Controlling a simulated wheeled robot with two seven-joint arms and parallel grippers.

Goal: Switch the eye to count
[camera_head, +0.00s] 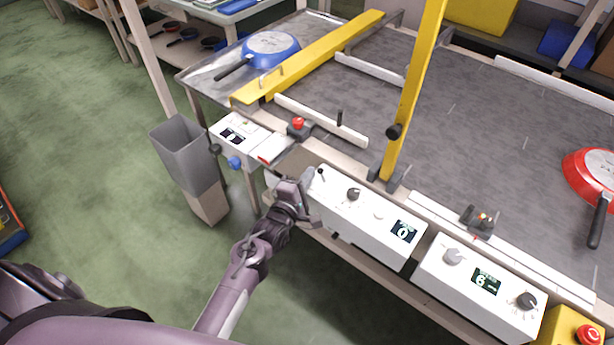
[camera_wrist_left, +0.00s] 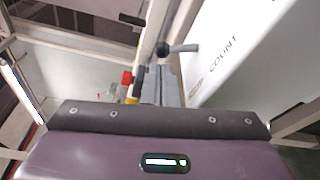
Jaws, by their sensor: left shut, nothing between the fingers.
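A white control box (camera_head: 375,225) on the conveyor's front side has a small black-tipped lever (camera_head: 320,174) at its left end, a black knob and a display that appears to read 0. My left gripper (camera_head: 303,196) is at the box's left end, just below the lever, shut and empty. In the left wrist view, the ball-ended lever (camera_wrist_left: 163,49) stands near the grey fingers (camera_wrist_left: 166,88), beside the white box face (camera_wrist_left: 255,60) printed COUNT. I cannot tell whether the fingers touch the lever. My right gripper is not in view.
A second white box (camera_head: 480,285) with a display reading 6 is to the right. A yellow post (camera_head: 412,95) rises behind the boxes. A blue pan (camera_head: 270,48) and a red pan (camera_head: 592,175) lie on the line. A grey bin (camera_head: 185,152) stands left.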

